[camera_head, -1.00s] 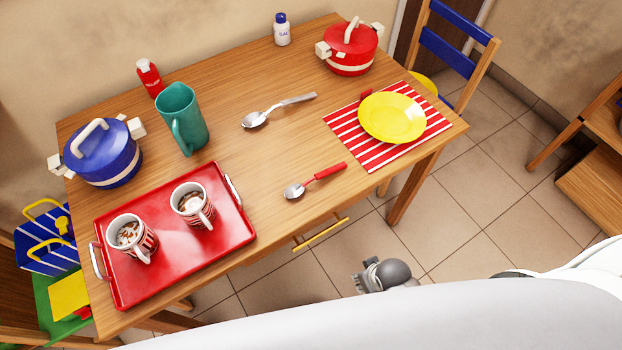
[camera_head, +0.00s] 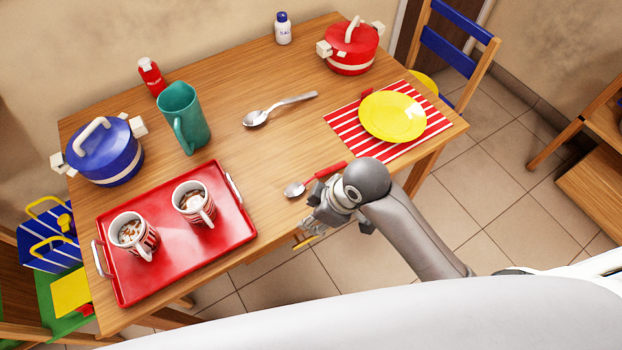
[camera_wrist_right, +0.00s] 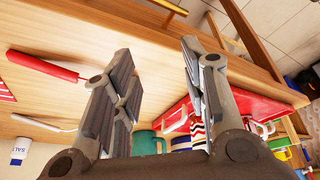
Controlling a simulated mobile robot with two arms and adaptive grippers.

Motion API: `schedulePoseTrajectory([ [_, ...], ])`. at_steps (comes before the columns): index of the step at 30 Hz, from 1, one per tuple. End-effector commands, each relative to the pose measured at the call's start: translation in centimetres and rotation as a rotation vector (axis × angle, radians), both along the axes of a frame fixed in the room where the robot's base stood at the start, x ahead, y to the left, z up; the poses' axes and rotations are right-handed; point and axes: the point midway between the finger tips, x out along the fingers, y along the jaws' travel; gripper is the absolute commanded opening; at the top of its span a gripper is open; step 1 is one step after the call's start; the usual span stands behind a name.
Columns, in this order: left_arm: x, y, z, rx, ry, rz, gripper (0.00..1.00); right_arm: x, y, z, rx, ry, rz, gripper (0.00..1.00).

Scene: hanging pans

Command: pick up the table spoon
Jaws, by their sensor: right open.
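Two spoons lie on the wooden table. An all-metal spoon (camera_head: 279,108) lies near the table's middle, its bowl pointing left. A smaller spoon with a red handle (camera_head: 314,180) lies near the front edge, its bowl also to the left. My right gripper (camera_head: 312,216) is at the table's front edge, just beside the red-handled spoon's bowl and apart from the metal spoon. In the right wrist view, my gripper (camera_wrist_right: 157,58) is open and empty. The red handle (camera_wrist_right: 45,67) is left of its fingers, the spoon's bowl hidden behind one. My left gripper is out of view.
A red tray (camera_head: 178,270) with two mugs stands left of the spoons. A green pitcher (camera_head: 184,118), blue pot (camera_head: 104,152), red pot (camera_head: 350,50) and yellow plate (camera_head: 392,117) on a striped mat surround the clear middle. A drawer handle is below my right gripper.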

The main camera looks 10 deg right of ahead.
Motion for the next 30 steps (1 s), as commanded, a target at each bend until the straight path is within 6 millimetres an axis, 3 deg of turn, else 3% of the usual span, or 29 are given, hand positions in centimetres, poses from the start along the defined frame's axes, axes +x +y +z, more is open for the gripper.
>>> schedulePoseTrajectory([
  [4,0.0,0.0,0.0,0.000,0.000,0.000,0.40,3.1,1.4,0.6,-0.066,-0.021,0.258,0.40],
  [8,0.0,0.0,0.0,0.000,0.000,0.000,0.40,5.5,1.4,1.2,-0.138,-0.023,0.458,0.40],
  [18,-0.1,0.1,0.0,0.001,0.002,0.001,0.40,11.9,-2.9,4.2,-0.330,0.033,0.815,0.40],
  [25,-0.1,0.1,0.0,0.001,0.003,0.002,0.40,13.9,-5.1,5.6,-0.378,0.065,0.892,0.40],
  [30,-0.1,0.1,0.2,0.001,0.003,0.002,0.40,13.9,-5.3,3.8,-0.381,0.073,0.901,0.40],
])
